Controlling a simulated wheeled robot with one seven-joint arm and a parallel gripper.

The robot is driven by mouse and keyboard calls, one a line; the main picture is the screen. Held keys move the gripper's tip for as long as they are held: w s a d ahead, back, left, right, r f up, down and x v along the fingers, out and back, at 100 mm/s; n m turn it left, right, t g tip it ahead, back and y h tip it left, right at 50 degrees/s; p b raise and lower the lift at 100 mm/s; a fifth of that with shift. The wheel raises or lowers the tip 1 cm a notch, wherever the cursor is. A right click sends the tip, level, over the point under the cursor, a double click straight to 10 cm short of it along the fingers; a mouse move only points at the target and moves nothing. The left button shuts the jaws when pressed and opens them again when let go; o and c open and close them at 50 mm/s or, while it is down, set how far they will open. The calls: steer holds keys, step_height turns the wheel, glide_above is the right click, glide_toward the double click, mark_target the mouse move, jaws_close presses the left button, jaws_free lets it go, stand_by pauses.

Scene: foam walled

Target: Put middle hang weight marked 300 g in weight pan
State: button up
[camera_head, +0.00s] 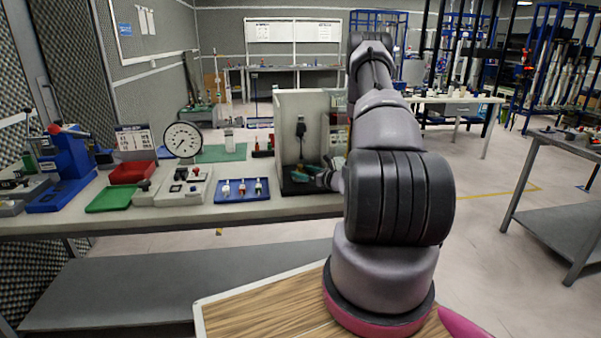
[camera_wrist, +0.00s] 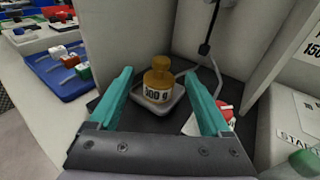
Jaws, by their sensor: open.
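A brass weight marked 300 g (camera_wrist: 158,82) stands upright in a small grey square pan (camera_wrist: 172,106) in the wrist view. The pan is on the dark floor of a walled foam booth (camera_head: 296,105). My gripper (camera_wrist: 159,76) is open, with one teal finger to the left of the weight and one to the right. Visible gaps separate both fingers from the weight. In the head view my arm reaches into the booth and hides much of it; the weight cannot be made out there.
The booth's pale walls (camera_wrist: 131,32) stand close around my gripper. A dark cable fitting (camera_wrist: 204,48) hangs at the back, and a red part (camera_wrist: 226,112) sits by the right finger. A blue tray (camera_head: 243,194) with small knobs is outside, left of the booth.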

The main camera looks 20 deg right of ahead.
steer(key=v, duration=0.9)
steer(key=shift+s, duration=0.25)
steer(key=a+r+n+g+y, duration=0.3)
steer(key=a+r+n+y, duration=0.35)
steer(key=a+r, duration=0.45)
steer(key=s+a+r+n+g, duration=0.7)
steer(key=a+r+n, duration=0.35)
steer(key=r, duration=0.25)
steer(key=s+r+n+t+h, duration=0.1)
steer(key=s+r+n+h, duration=0.8)
steer(key=s+r, duration=0.5)
steer(key=s+n, duration=0.2)
steer(key=s, duration=0.2)
steer(key=shift+s+t, duration=0.3)
steer(key=shift+t, duration=0.1)
steer(key=shift+a+h, duration=0.15)
steer(key=shift+h, duration=0.1)
